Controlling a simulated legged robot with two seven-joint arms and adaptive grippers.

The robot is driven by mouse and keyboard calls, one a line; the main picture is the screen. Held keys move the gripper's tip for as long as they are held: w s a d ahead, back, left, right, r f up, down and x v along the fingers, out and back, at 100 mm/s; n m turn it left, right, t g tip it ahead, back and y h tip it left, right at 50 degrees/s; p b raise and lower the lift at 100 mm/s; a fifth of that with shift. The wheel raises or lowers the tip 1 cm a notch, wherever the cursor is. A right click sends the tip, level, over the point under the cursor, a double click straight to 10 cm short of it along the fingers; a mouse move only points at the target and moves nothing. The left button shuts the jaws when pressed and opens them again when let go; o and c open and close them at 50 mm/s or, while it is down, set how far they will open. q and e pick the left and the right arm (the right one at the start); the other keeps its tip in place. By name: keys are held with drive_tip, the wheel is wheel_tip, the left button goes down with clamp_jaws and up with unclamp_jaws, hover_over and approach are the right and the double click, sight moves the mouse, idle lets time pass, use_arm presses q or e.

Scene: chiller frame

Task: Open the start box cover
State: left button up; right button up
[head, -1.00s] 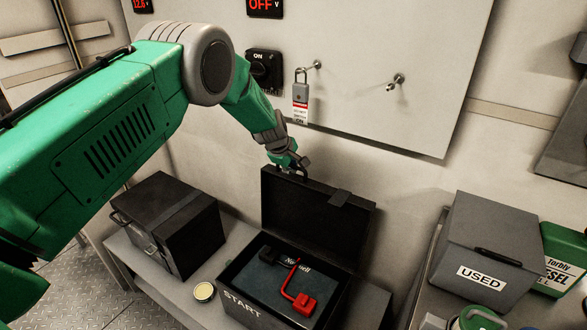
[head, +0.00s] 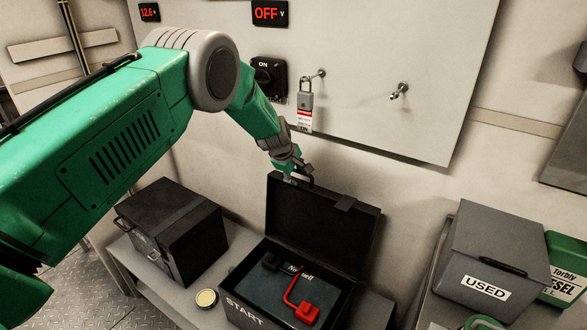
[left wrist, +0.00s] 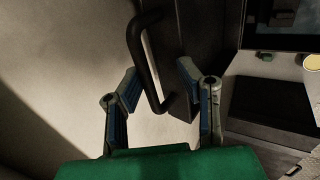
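The start box (head: 246,312), a dark case marked START, stands on the bench in the head view. Its cover (head: 318,225) is swung up and stands upright, leaning back towards the wall. Inside lie a dark battery-like block (head: 265,290) and a red crank-shaped part (head: 304,308). My left gripper (head: 297,174) is at the cover's top edge. In the left wrist view its fingers (left wrist: 160,82) are spread, with the cover's black handle (left wrist: 143,65) between them and gaps to the fingers. My right gripper is in neither view.
A closed black case (head: 180,230) stands left of the start box, with a small round tin (head: 206,298) between them. A grey USED box (head: 490,245) and a green container (head: 565,262) stand right. A padlock (head: 305,97) hangs on the panel behind.

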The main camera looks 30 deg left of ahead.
use_arm(q)
drive_tip(key=v, duration=1.1)
drive_tip(key=shift+r, duration=0.3)
drive_tip(key=shift+s, duration=0.1)
drive_tip(key=s+d+f+m+g+y+b, duration=0.25)
drive_tip(key=s+f+m, duration=0.45)
drive_tip(key=s+f, duration=1.3)
drive_tip(key=s+d+f+m+g+b, duration=0.1)
drive_tip(key=s+d+f+m, duration=0.1)
drive_tip(key=s, duration=0.7)
drive_tip(key=s+d+f+m+g+h+b, duration=0.1)
drive_tip(key=s+f+m, duration=0.3)
drive_tip(key=s, duration=0.4)
drive_tip(key=s+d+f+m+g+h+b, duration=0.1)
drive_tip(key=s+d+f+m, duration=0.2)
drive_tip(key=s, duration=0.6)
drive_tip(key=shift+s+m, duration=0.35)
drive_tip(key=shift+m, duration=0.55)
